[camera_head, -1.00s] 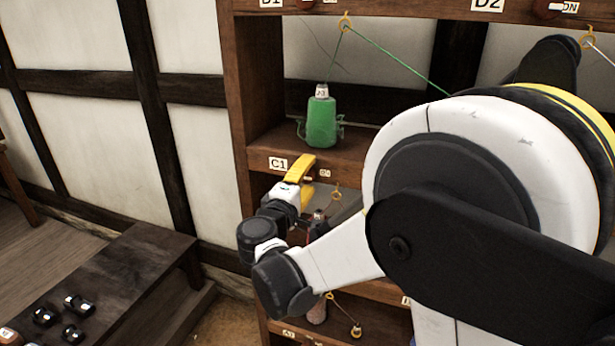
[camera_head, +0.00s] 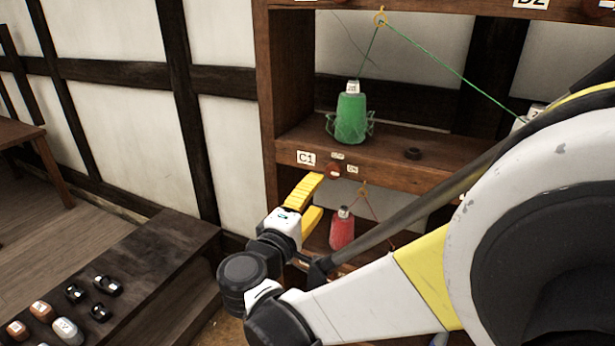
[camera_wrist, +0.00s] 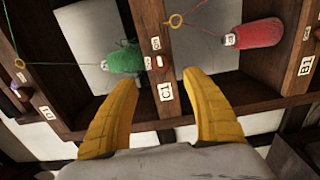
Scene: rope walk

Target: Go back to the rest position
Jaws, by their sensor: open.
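My gripper (camera_head: 318,205) is in front of the wooden shelf, just below and beside the C1 label (camera_head: 306,158). In the wrist view my gripper (camera_wrist: 160,95) shows two yellow fingers spread apart with nothing between them. The C1 label (camera_wrist: 166,91) is beyond the gap between the fingers. My arm reaches in from the right of the head view and hides part of the lower shelf.
A green spool (camera_head: 351,118) stands in the upper bay, its thread running through a ring (camera_head: 380,17). A red spool (camera_head: 342,230) stands in the bay below. A low dark bench (camera_head: 150,262) at the left carries several small parts. Floor shows at the far left.

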